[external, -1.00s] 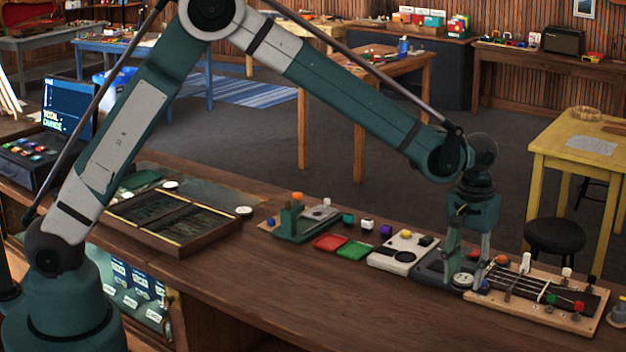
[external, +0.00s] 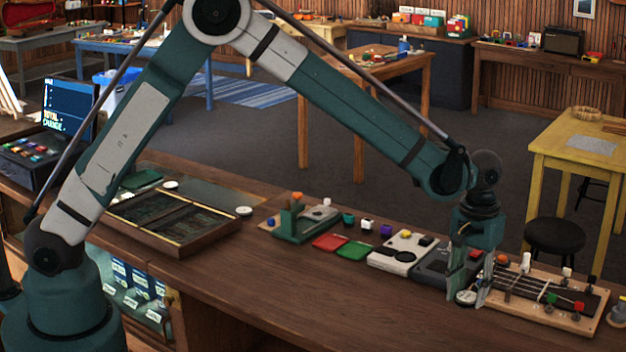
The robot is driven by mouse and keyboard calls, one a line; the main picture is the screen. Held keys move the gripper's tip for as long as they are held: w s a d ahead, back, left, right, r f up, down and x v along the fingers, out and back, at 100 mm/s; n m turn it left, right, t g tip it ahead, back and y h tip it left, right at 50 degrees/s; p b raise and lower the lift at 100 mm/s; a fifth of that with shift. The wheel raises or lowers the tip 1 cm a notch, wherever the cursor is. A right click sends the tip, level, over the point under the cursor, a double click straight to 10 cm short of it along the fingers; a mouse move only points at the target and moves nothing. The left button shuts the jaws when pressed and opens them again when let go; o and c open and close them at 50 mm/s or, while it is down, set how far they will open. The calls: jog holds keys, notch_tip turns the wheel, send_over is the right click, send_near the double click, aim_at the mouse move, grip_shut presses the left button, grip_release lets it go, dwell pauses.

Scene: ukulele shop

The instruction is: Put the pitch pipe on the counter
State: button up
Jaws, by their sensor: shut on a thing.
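The pitch pipe (external: 466,297) looks like a small round disc with a pale face and dark rim. My gripper (external: 472,297) points down at the right part of the counter, with its fingers closed on the disc. The fingers partly hide the disc. The disc is in front of a dark grey box and left of the wooden fretboard stand. I cannot tell whether it touches the wooden counter (external: 310,297) or hangs just above it.
A dark grey box (external: 435,268) and a pale box (external: 404,251) stand left of my gripper. The fretboard stand (external: 545,305) with pegs is close on the right. Red (external: 330,242) and green (external: 355,250) trays lie further left. The counter's front middle is bare.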

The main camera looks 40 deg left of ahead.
aim_at(468, 296)
jog(key=shift+f, duration=1.85)
jog(key=shift+f+p, duration=0.4)
jog(key=shift+f, duration=1.5)
jog(key=shift+f, duration=0.15)
jog(key=o, duration=1)
jog(key=shift+c, duration=0.2)
jog(key=shift+r, duration=0.2)
jog(key=shift+r+b, duration=0.55)
jog(key=shift+r, duration=5.4)
